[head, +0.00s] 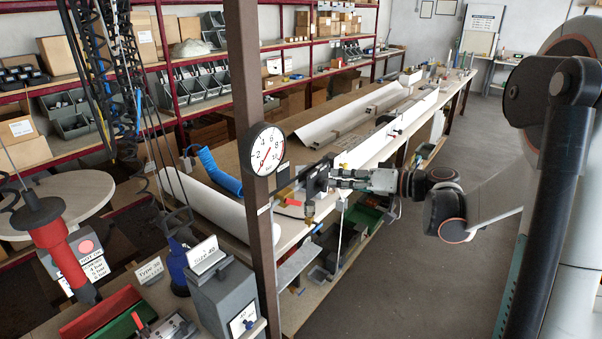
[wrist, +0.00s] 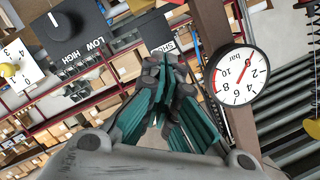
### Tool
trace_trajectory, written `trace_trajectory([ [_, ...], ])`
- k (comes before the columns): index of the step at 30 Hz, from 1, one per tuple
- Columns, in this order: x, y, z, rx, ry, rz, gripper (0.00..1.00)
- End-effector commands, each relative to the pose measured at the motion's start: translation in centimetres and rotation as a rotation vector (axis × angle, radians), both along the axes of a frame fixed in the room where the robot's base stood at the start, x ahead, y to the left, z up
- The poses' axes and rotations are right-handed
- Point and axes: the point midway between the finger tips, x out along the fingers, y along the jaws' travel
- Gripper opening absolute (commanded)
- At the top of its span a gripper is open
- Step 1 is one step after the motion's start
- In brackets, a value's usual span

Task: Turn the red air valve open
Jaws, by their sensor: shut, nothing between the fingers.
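The red air valve appears in the head view as a small red lever (head: 285,192) near the steel post, right of and below the gauge; its exact angle is too small to tell. My gripper (head: 332,179) is shut and empty, reaching left just beside the dark control box (head: 316,180), to the right of the red lever. Whether it touches the box is unclear. In the wrist view the teal fingers of my gripper (wrist: 160,112) are closed together, and I see no red valve there. The round pressure gauge (head: 267,149) with a red needle hangs on the post; it also shows in the wrist view (wrist: 240,76).
The steel post (head: 258,225) stands left of my gripper. A black box with a LOW/HIGH knob (wrist: 68,25) is at upper left in the wrist view. White profiles lie on the long bench (head: 350,125). A red hanging tool (head: 62,245) is at left. The floor at right (head: 440,270) is clear.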

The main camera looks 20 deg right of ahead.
Motion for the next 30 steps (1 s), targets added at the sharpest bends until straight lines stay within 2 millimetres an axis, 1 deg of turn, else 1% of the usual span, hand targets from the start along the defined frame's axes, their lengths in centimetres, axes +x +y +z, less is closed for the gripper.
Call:
trace_trajectory([
  [3,-0.1,0.3,0.0,-0.017,-0.014,0.003,0.0],
  [5,0.3,0.7,-0.2,-0.018,-0.014,0.003,0.0],
  [8,1.3,1.7,-0.5,-0.018,-0.014,0.005,0.0],
  [20,6.7,7.1,-2.0,-0.017,-0.012,0.005,0.0],
  [24,6.0,8.0,-3.7,-0.016,-0.012,0.002,0.0],
  [30,5.4,8.7,-4.9,-0.015,-0.011,0.002,0.0],
])
